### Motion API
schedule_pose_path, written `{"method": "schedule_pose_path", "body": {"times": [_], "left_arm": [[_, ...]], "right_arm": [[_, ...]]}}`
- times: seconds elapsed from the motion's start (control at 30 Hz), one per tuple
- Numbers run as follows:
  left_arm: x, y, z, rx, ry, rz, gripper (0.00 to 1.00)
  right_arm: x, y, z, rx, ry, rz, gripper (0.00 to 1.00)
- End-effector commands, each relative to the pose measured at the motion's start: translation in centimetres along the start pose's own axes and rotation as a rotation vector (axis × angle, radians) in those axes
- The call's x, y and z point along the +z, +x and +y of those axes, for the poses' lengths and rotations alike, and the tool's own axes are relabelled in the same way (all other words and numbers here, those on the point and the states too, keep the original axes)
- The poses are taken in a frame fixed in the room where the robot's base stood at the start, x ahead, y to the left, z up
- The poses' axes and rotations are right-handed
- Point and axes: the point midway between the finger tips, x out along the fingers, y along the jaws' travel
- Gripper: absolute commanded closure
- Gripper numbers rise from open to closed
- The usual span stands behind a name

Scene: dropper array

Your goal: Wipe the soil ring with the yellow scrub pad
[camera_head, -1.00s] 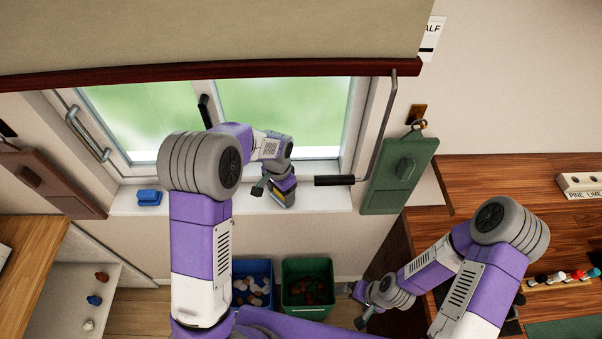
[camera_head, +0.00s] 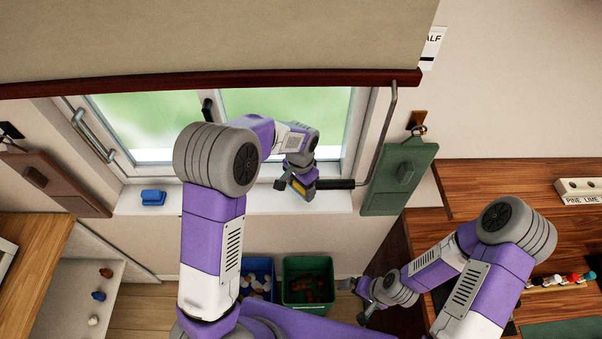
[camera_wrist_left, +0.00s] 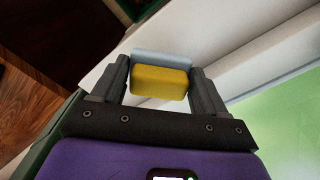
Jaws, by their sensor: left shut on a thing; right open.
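My left gripper (camera_head: 293,189) is over the right part of the white windowsill, close beside the black crank grip. In the left wrist view my left gripper (camera_wrist_left: 163,85) is shut on the yellow scrub pad (camera_wrist_left: 160,82), a yellow block with a pale grey-blue layer on its far side. The pad is mostly hidden in the head view. My right gripper (camera_head: 362,300) is low at the right, left of the wooden counter, open and apart from the task's objects. I cannot make out the soil ring in either view.
A blue block (camera_head: 153,197) lies on the windowsill (camera_head: 225,199) at the left. A crank rod with black grip (camera_head: 335,184) hangs near a green panel (camera_head: 400,180). Blue (camera_head: 258,268) and green (camera_head: 308,263) bins stand below. A counter (camera_head: 490,185) is at the right.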

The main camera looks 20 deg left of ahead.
Motion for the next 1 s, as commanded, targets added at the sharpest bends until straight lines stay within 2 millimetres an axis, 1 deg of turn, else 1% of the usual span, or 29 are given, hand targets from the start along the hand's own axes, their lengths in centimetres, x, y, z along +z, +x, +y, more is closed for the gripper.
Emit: {"method": "schedule_pose_path", "body": {"times": [0.03,0.3,0.4,0.5,1.0], "left_arm": [[0.0,-0.8,0.0,0.000,0.000,0.001,0.55],[0.0,-3.2,-0.1,0.000,-0.001,0.001,0.55],[0.0,-3.9,-0.1,0.000,-0.001,0.001,0.55],[0.1,-4.1,-0.1,0.000,-0.001,0.001,0.55],[0.1,-4.0,-0.1,0.000,-0.001,0.000,0.55]], "right_arm": [[0.0,-0.6,-0.2,0.000,0.000,0.000,0.00],[0.1,-2.2,-0.8,0.000,0.000,0.000,0.00],[0.1,-2.6,-1.0,0.000,0.000,0.000,0.00],[0.1,-2.7,-1.0,0.000,0.000,0.000,0.00],[0.1,-2.6,-1.0,0.000,0.000,0.000,0.00]]}}
